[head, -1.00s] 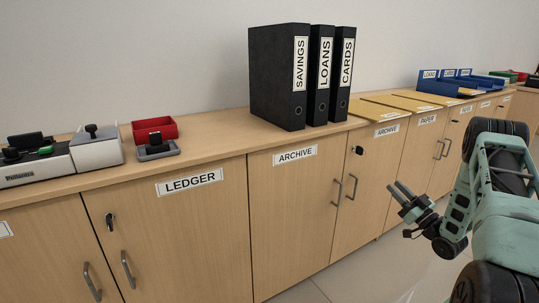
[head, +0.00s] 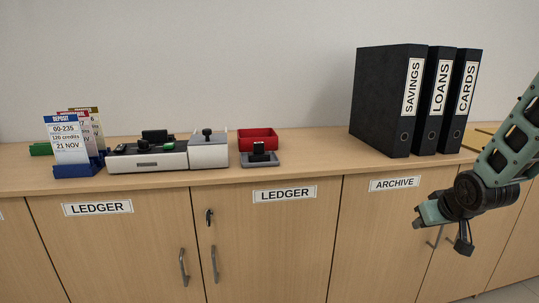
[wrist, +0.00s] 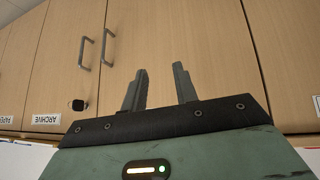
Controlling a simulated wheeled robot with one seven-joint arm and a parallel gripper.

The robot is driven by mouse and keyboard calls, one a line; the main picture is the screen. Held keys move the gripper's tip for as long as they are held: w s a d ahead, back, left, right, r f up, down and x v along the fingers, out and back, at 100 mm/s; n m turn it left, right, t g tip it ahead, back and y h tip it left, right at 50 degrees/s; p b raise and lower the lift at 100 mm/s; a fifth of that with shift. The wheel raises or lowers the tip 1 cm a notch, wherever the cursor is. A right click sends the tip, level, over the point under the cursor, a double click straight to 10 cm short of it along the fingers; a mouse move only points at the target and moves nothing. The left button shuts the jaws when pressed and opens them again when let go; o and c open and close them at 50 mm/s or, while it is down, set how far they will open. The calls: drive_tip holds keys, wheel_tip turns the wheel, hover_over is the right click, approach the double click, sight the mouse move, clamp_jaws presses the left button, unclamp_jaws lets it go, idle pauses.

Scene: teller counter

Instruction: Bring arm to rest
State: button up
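My arm enters from the right in the head view, with its end in front of the ARCHIVE cabinet door (head: 390,230). My gripper shows in the wrist view (wrist: 160,90). Its two dark fingers stand apart with nothing between them. Behind them are wooden cabinet doors, with the picture upside down. Nothing is held.
The counter (head: 310,165) holds black binders (head: 390,100), a red tray (head: 258,138), a stamp on a pad (head: 260,157), a grey-white machine (head: 150,157) and a blue card holder (head: 78,168). Door handles (head: 183,267) stick out below. The air left of my arm is clear.

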drive_tip(key=s+a+r+n+g+y, duration=0.25)
drive_tip(key=s+a+n+g, duration=0.55)
drive_tip(key=s+a, duration=2.15)
wheel_tip(320, 180, up, 34)
drive_tip(key=w+p, duration=0.1)
drive_tip(key=p, duration=3.2)
drive_tip(key=shift+d+r+p, duration=0.2)
drive_tip(key=shift+r+p, duration=0.05)
drive_tip(key=shift+p, duration=0.15)
drive_tip(key=shift+a+h, duration=0.15)
drive_tip(key=shift+h, duration=0.1)
